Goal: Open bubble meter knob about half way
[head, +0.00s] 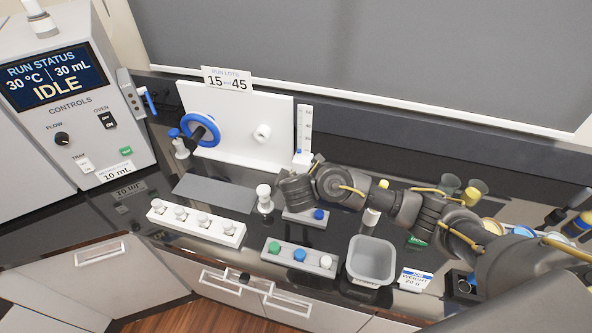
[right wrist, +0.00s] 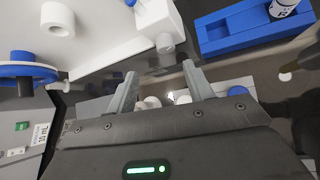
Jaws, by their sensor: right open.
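I take the bubble meter (head: 304,128) to be the upright white graduated piece right of the white panel in the head view. A small blue part shows near its foot. In the right wrist view, its white body (right wrist: 147,18) carries a short grey knob (right wrist: 166,43). My right gripper (right wrist: 160,70) is open, with nothing held between its fingertips. The knob appears just beyond the fingertips, roughly between them, with a visible gap. In the head view my right arm reaches in from the right and its wrist hides part of the bench. My left gripper is not in view.
The white panel (head: 228,110) carries a blue wheel (head: 200,130) and a white peg (head: 262,132). A blue holder (right wrist: 245,30) sits right of the knob. A grey bin (head: 370,262), a button strip (head: 299,257) and a white rack (head: 196,223) stand in front.

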